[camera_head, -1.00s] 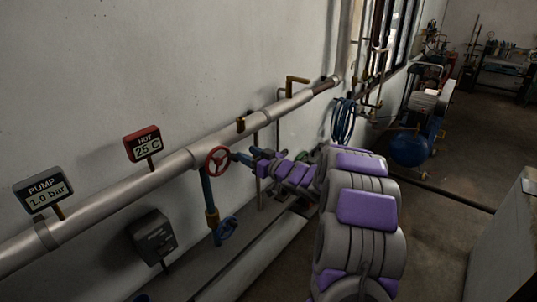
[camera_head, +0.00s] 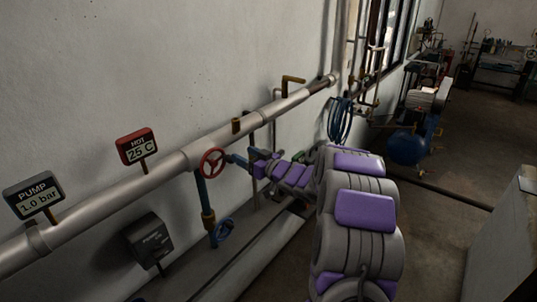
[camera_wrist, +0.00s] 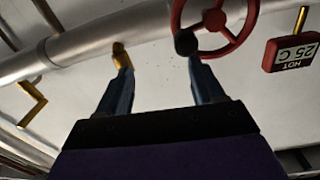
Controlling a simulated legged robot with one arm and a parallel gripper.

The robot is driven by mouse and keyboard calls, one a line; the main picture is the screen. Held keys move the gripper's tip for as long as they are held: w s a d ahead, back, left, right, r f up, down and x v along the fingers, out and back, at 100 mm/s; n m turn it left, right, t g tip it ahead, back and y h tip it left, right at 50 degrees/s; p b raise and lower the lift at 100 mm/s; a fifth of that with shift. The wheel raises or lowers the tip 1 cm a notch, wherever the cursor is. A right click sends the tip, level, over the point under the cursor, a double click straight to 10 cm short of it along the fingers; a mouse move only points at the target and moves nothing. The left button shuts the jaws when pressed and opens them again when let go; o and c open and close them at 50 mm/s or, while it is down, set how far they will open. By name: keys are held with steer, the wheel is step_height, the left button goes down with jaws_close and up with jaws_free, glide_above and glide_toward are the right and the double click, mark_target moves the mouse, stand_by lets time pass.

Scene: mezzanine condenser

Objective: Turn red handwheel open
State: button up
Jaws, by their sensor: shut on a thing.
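The red handwheel (camera_head: 212,162) is mounted at the large grey pipe, between the temperature sign and my arm. In the wrist view the red handwheel (camera_wrist: 236,42) is at the upper right, cut by the top edge, with a black knob (camera_wrist: 186,42) on its rim. My gripper (camera_head: 233,158) reaches the wheel's right side. In the wrist view my gripper (camera_wrist: 156,58) has its right fingertip at the knob and its left fingertip overlapping a brass stub (camera_wrist: 119,50). It is shut on the handwheel, though the fingers look apart and the exact contact is unclear.
The grey pipe (camera_head: 110,196) runs along the wall. A HOT 25 C sign (camera_head: 138,147) and a PUMP 1.0 bar sign (camera_head: 34,196) stand left of the wheel. A blue valve wheel (camera_head: 222,233) and a dark box (camera_head: 150,240) are below.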

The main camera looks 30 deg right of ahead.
steer(key=shift+w+a+r, duration=0.15)
steer(key=shift+w+r, duration=0.05)
stand_by(0.7)
